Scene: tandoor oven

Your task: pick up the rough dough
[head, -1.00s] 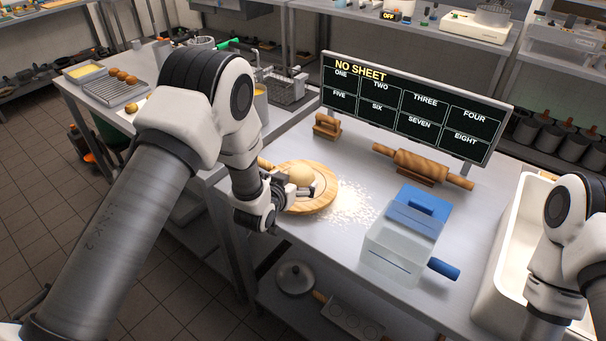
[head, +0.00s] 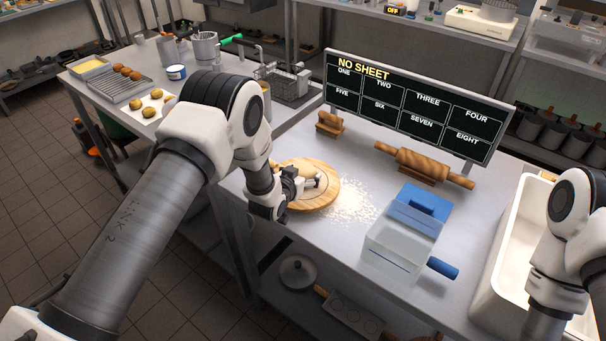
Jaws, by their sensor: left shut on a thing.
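The pale rough dough (head: 307,173) is at the round wooden board (head: 322,203) on the metal worktable. My left gripper (head: 308,183) is low over the board and shut on the dough. Its fingers and wrist hide much of the dough, and I cannot tell whether the dough touches the board. My right arm comes in at the right edge, but its gripper is out of view.
White flour (head: 352,203) lies right of the board. The menu sign (head: 413,110) stands at the back. A white basin (head: 490,297) is at the right.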

